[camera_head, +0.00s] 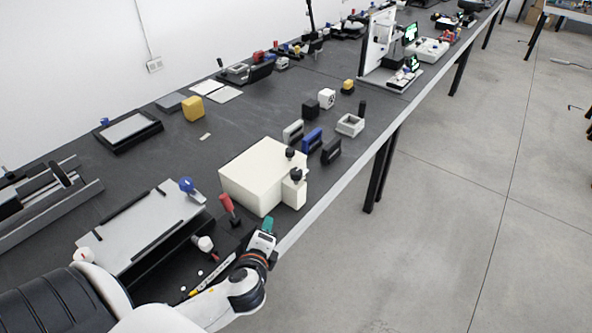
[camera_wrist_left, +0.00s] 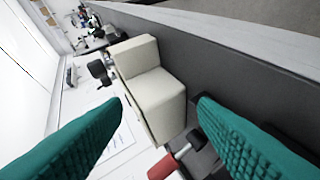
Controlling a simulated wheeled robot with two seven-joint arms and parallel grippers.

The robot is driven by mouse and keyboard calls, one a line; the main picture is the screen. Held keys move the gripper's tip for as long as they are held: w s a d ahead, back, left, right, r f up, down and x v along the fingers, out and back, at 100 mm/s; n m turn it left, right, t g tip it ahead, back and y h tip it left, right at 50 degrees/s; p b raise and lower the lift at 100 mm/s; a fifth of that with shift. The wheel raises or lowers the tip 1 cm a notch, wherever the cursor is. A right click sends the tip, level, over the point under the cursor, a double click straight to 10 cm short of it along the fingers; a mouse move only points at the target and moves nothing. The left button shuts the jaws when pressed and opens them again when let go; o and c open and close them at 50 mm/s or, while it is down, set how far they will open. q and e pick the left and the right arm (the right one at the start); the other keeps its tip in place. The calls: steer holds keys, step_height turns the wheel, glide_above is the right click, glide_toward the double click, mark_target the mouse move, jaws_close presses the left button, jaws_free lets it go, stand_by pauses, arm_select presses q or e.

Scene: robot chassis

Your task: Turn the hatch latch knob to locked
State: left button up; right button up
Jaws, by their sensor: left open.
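A cream box (camera_head: 258,178) stands near the table's front edge in the head view, with a smaller cream block on its right side. Two black knobs, an upper one (camera_head: 290,153) and a lower one (camera_head: 296,174), sit on these cream parts; I cannot tell which is the hatch latch knob or how it is turned. In the left wrist view the cream box (camera_wrist_left: 160,100) lies beyond the fingers, with dark knobs (camera_wrist_left: 98,69) at its far side. My left gripper (camera_head: 266,228), with teal fingers, is open and empty, short of the box. My right gripper is out of view.
A red-handled lever (camera_head: 227,204) stands between my left gripper and the box; its red handle (camera_wrist_left: 162,167) shows low in the left wrist view. A grey panel with a blue knob (camera_head: 187,184) lies left. Small blue and dark blocks stand beyond the box.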

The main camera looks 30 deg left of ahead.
mark_target(293, 175)
arm_select(q)
steer(key=w+a+r+m+t+h, duration=0.1)
steer(key=w+m+t, duration=0.1)
steer(key=w+m, duration=0.3)
steer(key=w+a+r+m+t+h, duration=0.1)
steer(key=w+m+t, duration=0.1)
steer(key=w+m, duration=0.4)
steer(key=w+a+r+m+t+h+p, duration=0.1)
steer(key=w+r+m+t+h, duration=0.1)
steer(key=w+m, duration=0.4)
steer(key=shift+w+r, duration=0.1)
steer(key=shift+w, duration=1.15)
steer(key=shift+c, duration=0.3)
steer(key=c, duration=0.9)
